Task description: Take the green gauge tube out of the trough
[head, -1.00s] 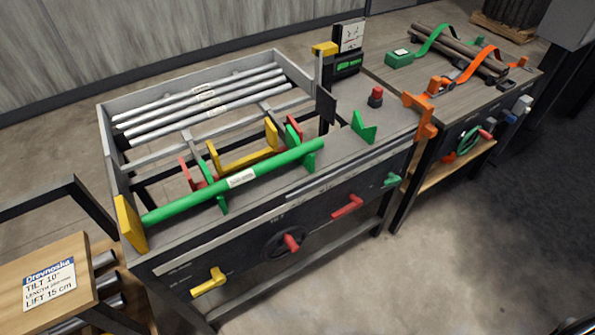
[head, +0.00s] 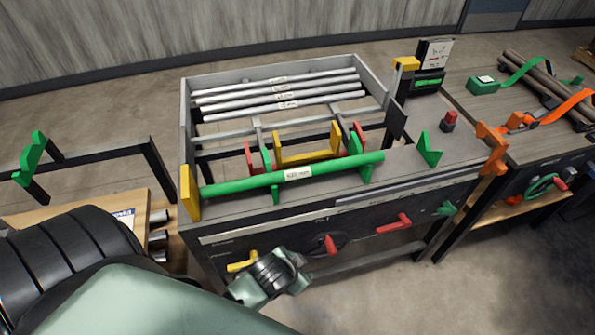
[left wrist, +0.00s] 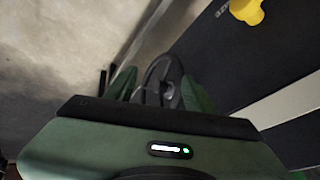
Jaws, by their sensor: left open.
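The green gauge tube (head: 330,167) has a white label and lies across the front of the trough bench in green V-shaped supports (head: 268,180). Its left end is close to the yellow end plate (head: 190,193). My left gripper (head: 293,268) is in front of the bench, below the tube and apart from it, near the yellow lever and the handwheel. In the left wrist view, its two green fingers (left wrist: 160,92) are apart with nothing held between them. The black handwheel (left wrist: 153,72) shows beyond them. My right gripper is not in view.
Several grey tubes (head: 245,101) lie in the rear frame. A yellow lever (head: 240,264) and red levers (head: 393,224) stick out of the bench front. A black stand with a display (head: 428,82) is behind. Floor at lower right is clear.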

